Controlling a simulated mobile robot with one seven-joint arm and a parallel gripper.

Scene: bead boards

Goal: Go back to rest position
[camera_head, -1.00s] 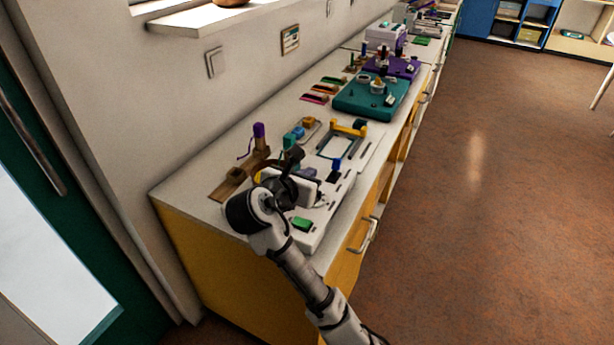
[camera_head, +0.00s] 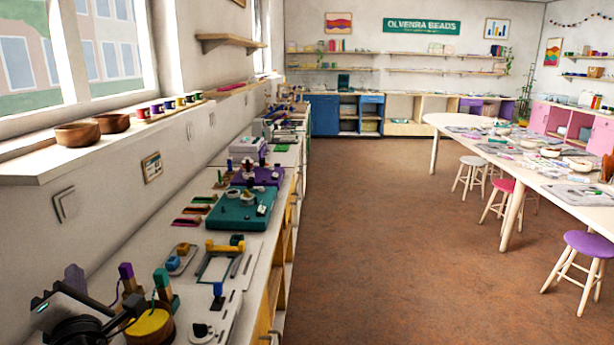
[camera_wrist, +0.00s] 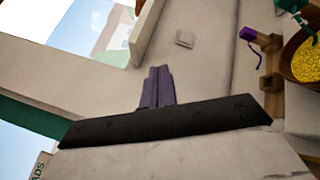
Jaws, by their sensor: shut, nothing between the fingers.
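My gripper (camera_head: 75,278) is raised at the lower left of the head view, close to the wall side of the counter. Its two purple-grey fingers (camera_wrist: 157,86) are together at the middle of the wrist view, with nothing between them. In the wrist view they point toward the wall and window sill, clear of the objects. A wooden bowl of yellow beads (camera_wrist: 307,62) lies to their right; it also shows beside my arm in the head view (camera_head: 150,326). My wrist hides part of the counter's near left end.
The counter (camera_head: 262,262) runs along the left wall and holds a teal board (camera_head: 240,210) and a purple-capped post (camera_head: 127,278). Wooden bowls (camera_head: 77,134) stand on the sill above. The brown floor (camera_head: 400,250) is open; stools and a long table (camera_head: 540,175) stand right.

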